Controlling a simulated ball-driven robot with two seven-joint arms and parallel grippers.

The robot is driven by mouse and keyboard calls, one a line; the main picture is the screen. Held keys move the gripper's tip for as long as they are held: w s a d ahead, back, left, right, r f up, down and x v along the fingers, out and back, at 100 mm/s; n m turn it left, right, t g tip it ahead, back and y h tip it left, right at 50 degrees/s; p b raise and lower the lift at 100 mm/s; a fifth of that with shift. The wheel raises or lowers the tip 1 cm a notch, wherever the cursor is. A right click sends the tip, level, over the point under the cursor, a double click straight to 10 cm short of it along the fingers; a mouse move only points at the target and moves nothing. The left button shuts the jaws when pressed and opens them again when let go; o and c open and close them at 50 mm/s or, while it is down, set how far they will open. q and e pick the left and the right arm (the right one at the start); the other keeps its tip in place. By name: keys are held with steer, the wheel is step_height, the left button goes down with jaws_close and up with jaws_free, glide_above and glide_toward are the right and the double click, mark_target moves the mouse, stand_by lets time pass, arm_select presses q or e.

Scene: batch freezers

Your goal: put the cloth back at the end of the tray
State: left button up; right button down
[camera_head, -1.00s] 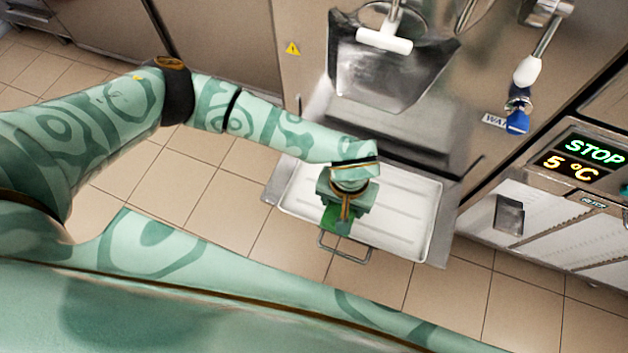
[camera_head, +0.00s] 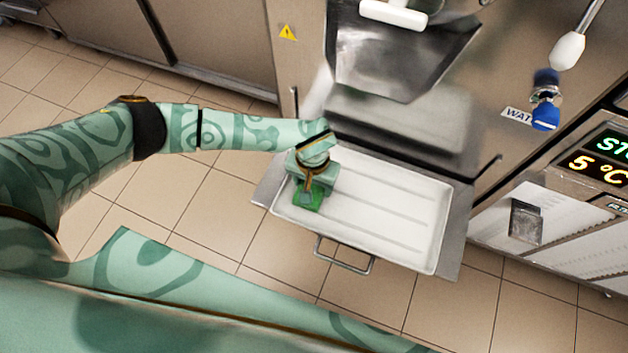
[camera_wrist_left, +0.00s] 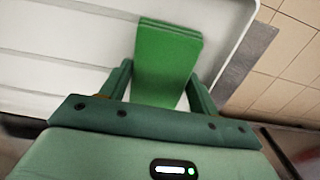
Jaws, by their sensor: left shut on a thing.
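My left gripper (camera_head: 308,192) is over the left end of the white tray (camera_head: 390,220), shut on a folded green cloth (camera_head: 306,203). In the left wrist view the cloth (camera_wrist_left: 167,55) sticks out between the two fingers of the gripper (camera_wrist_left: 160,90), above the tray (camera_wrist_left: 60,50) close to its edge. I cannot tell whether the cloth touches the tray. The rest of the tray is bare, with shallow ridges. My right gripper is in neither view.
The tray sits on a metal shelf (camera_head: 455,240) with a wire handle (camera_head: 343,262) at its front. Behind it stand the steel freezer front and its chute (camera_head: 395,60). A blue-tipped water tap (camera_head: 545,110) hangs at the right. Tiled floor lies open at the left.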

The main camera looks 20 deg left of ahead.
mark_target(313, 185)
arm_select(q)
steer(key=shift+r, duration=0.1)
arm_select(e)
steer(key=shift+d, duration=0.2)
arm_select(q)
steer(key=o, duration=0.9)
steer(key=shift+o, duration=0.2)
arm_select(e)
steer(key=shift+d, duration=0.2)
arm_select(q)
step_height(313, 185, up, 12)
steer(key=p, duration=0.5)
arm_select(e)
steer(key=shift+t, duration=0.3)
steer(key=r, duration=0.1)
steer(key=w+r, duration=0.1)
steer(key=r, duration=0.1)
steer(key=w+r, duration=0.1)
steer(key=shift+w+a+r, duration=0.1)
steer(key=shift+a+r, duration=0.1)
